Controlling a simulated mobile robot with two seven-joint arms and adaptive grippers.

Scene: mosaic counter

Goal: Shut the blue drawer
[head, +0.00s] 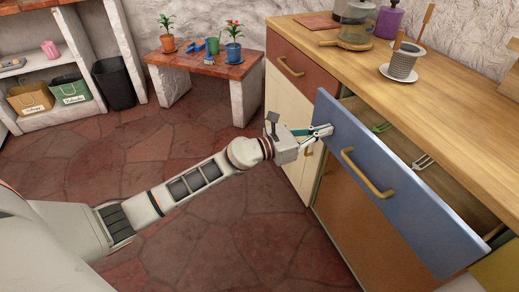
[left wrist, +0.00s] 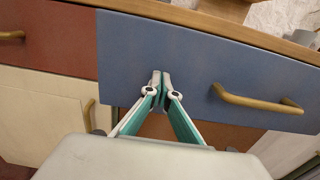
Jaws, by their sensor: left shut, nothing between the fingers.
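The blue drawer (head: 385,180) stands out from the wooden counter, open, with utensils visible inside it. Its brass handle (head: 367,173) is on the front panel. My left gripper (head: 328,131) is shut and empty, with its fingertips at the left part of the blue front; whether they touch it I cannot tell. In the left wrist view the shut fingertips (left wrist: 161,76) lie over the blue front (left wrist: 215,65), left of the brass handle (left wrist: 257,101). My right gripper is not in view.
A red-brown drawer (head: 299,67) and a cream door (head: 290,125) are left of the blue drawer, both with brass handles. The stone floor (head: 235,225) is clear.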

